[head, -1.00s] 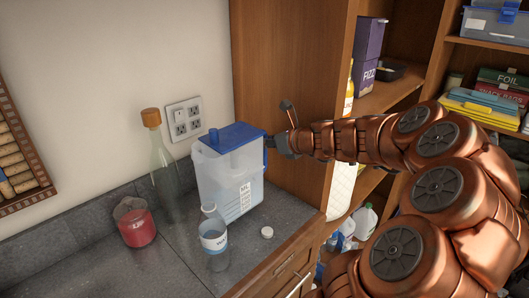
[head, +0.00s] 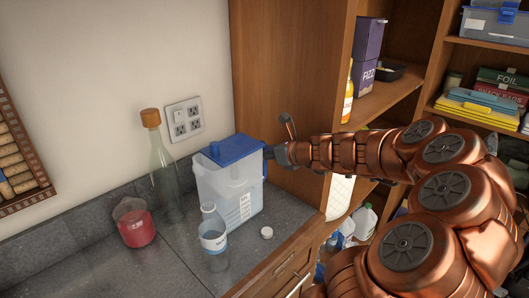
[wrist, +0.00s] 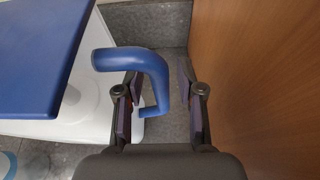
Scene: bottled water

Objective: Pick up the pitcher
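The pitcher (head: 228,185) is clear, with a blue lid and blue handle. It stands upright on the grey counter, left of the wooden cabinet side. My gripper (head: 280,154) is at its right side, by the handle. In the wrist view the blue handle (wrist: 155,68) passes between the two fingers of my gripper (wrist: 163,88). The fingers are open, with a clear gap on the handle's right; the handle is closer to the left finger. The lid (wrist: 40,55) fills the upper left there. The handle is mostly hidden in the head view.
A clear water bottle (head: 213,240) stands close in front of the pitcher, with a white cap (head: 267,233) lying beside it. The cabinet side (head: 290,70) is close on the right.

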